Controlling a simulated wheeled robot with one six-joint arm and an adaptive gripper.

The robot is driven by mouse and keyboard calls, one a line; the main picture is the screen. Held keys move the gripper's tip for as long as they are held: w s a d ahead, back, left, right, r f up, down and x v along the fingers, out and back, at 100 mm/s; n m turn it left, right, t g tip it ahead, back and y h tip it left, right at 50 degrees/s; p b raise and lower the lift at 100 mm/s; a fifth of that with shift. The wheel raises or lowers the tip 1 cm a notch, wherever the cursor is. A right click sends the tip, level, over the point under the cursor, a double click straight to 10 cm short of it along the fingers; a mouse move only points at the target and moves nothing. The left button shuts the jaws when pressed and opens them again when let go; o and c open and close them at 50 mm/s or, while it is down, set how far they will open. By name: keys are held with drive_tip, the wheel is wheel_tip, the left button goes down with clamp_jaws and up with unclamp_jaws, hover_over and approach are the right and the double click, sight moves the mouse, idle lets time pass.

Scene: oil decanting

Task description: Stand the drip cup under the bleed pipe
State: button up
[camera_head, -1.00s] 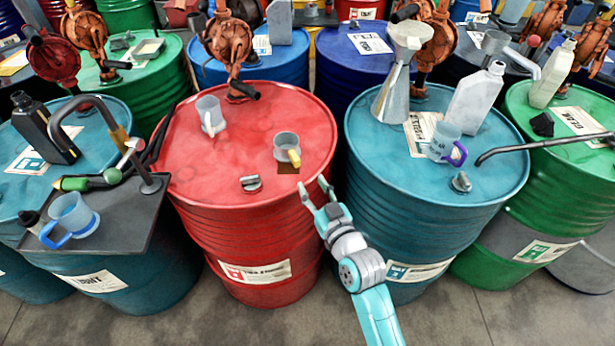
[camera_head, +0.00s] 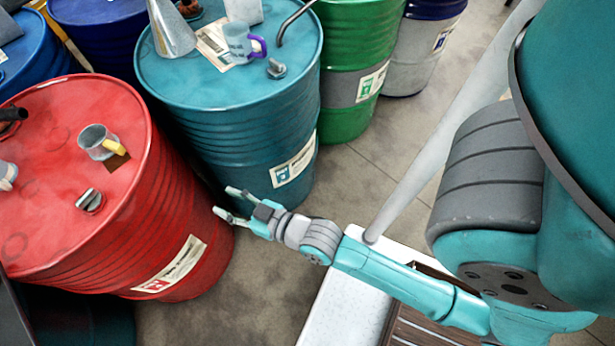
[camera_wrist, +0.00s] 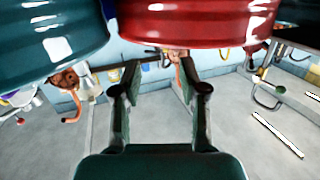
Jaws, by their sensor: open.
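Several mugs are in the head view, and I cannot tell which is the drip cup. A grey mug with a yellow handle (camera_head: 97,142) stands upright on the red drum (camera_head: 55,205). A pale mug with a purple handle (camera_head: 240,42) stands on the teal drum (camera_head: 215,95). A grey cup (camera_head: 8,175) is cut by the left edge. A bent dark pipe (camera_head: 294,17) at the top may be the bleed pipe; its far end is cut off. My gripper (camera_head: 222,201) is open and empty, in front of the gap between both drums; its fingers also show in the wrist view (camera_wrist: 160,90).
A metal cap (camera_head: 89,200) lies near the yellow-handled mug. A funnel (camera_head: 171,28) stands on the teal drum, with a cap fitting (camera_head: 277,68) near its front edge. A green drum (camera_head: 355,70) stands behind. Bare floor (camera_head: 370,170) lies right of the teal drum.

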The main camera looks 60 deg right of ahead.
drive_tip(key=s+r+g, duration=0.1)
drive_tip(key=s+r, duration=0.1)
drive_tip(key=s, duration=1)
drive_tip(key=s+r+g, duration=0.1)
drive_tip(key=s, duration=1.1)
drive_tip(key=shift+s+r, duration=0.15)
drive_tip(key=shift+r, duration=0.2)
drive_tip(key=shift+a, duration=0.1)
